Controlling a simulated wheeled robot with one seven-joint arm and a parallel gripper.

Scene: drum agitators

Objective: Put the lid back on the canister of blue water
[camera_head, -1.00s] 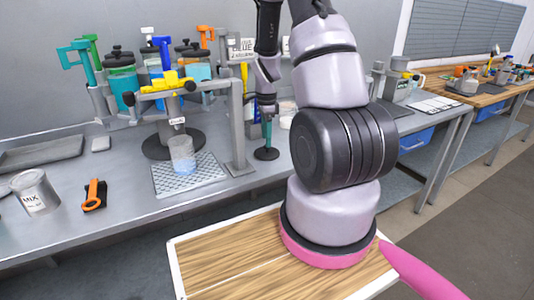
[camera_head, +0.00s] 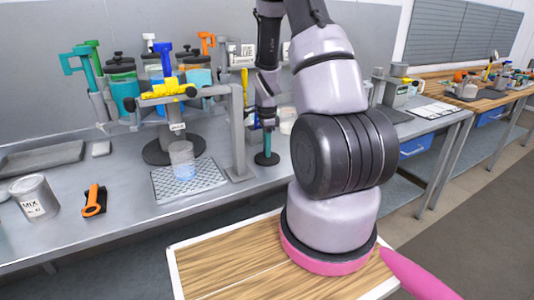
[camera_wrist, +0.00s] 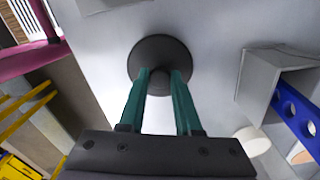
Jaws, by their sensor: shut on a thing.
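The lid (camera_head: 267,158) is a dark round disc with a black knob; it also shows in the wrist view (camera_wrist: 172,50). My gripper (camera_head: 267,142) is shut on the lid's knob, with its green fingers (camera_wrist: 160,82) on either side. The lid is at or just above the bench; I cannot tell if it touches. Canisters stand at the back left, one with teal liquid (camera_head: 124,92) and one with blue liquid (camera_head: 199,77). A clear beaker (camera_head: 183,160) holds a little pale blue liquid.
A grey stand with a yellow valve (camera_head: 168,87) and upright post (camera_head: 239,140) lies left of my gripper. The beaker's patterned mat (camera_head: 208,183), a MIX tin (camera_head: 35,197) and an orange tool (camera_head: 94,201) are further left.

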